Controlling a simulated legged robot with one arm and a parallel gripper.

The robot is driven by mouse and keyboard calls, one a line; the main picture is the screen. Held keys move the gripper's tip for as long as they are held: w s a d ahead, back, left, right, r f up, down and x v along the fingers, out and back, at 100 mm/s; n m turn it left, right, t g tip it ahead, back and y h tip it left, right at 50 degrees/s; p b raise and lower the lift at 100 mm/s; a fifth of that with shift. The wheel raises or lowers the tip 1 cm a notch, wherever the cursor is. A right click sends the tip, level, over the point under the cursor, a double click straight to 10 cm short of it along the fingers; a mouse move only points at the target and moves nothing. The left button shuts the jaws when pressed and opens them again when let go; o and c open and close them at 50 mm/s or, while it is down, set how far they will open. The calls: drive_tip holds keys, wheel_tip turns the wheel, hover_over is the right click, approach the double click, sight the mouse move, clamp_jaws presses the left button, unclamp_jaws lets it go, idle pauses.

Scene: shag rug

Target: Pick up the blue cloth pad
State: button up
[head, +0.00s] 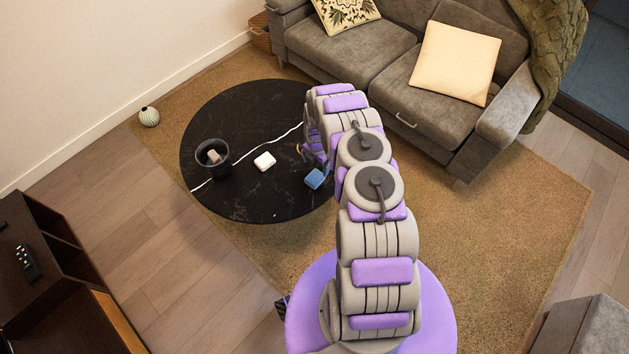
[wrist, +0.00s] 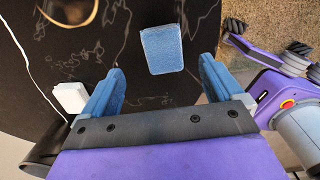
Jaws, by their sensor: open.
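The blue cloth pad (head: 314,179) lies on the round black table (head: 240,120), toward its right side in the head view. In the wrist view the blue pad (wrist: 162,49) lies flat beyond my fingertips, roughly centred and a little right of the gap's middle. My gripper (wrist: 156,77) is open and empty, with its two blue fingers spread to either side below the pad. In the head view my arm hides most of the gripper, which is near the pad. I cannot tell its exact height above the table.
A white block (head: 265,161) and a dark cup (head: 212,157) with a small item inside stand left of the pad. The white block (wrist: 70,97) is close to my left finger in the wrist view. A grey sofa (head: 370,70) stands behind the table.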

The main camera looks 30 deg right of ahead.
sight(315, 177)
wheel_tip(315, 177, down, 3)
drive_tip(key=shift+s+a+f+b, duration=0.1)
drive_tip(key=shift+a+b, duration=0.05)
drive_tip(key=shift+b, duration=0.2)
drive_tip(key=shift+s+a+f+b, duration=0.1)
drive_tip(key=shift+a+f+b, duration=0.3)
drive_tip(key=shift+f, duration=0.25)
drive_tip(key=f, duration=0.1)
drive_tip(key=f+b, duration=0.1)
drive_tip(key=f, duration=0.1)
drive_tip(key=shift+s+d+f, duration=0.1)
drive_tip(key=shift+s+f, duration=0.15)
drive_tip(key=shift+f, duration=0.15)
drive_tip(key=shift+d+f+b, duration=0.1)
drive_tip(key=shift+f+b, duration=0.15)
drive_tip(key=shift+b, duration=0.05)
drive_tip(key=shift+r, duration=0.1)
drive_tip(key=c, duration=1)
drive_tip(key=shift+r, duration=0.1)
drive_tip(key=shift+c, duration=0.2)
wheel_tip(315, 177, up, 4)
drive_tip(key=shift+w+f+p, duration=0.15)
drive_tip(key=shift+f+p, duration=0.1)
drive_tip(key=shift+p, duration=0.7)
drive_tip(key=s+d+r+p, duration=0.1)
drive_tip(key=s+d+p, duration=0.3)
drive_tip(key=s+d, duration=0.7)
drive_tip(key=shift+d+r, duration=0.15)
drive_tip(key=shift+d, duration=0.05)
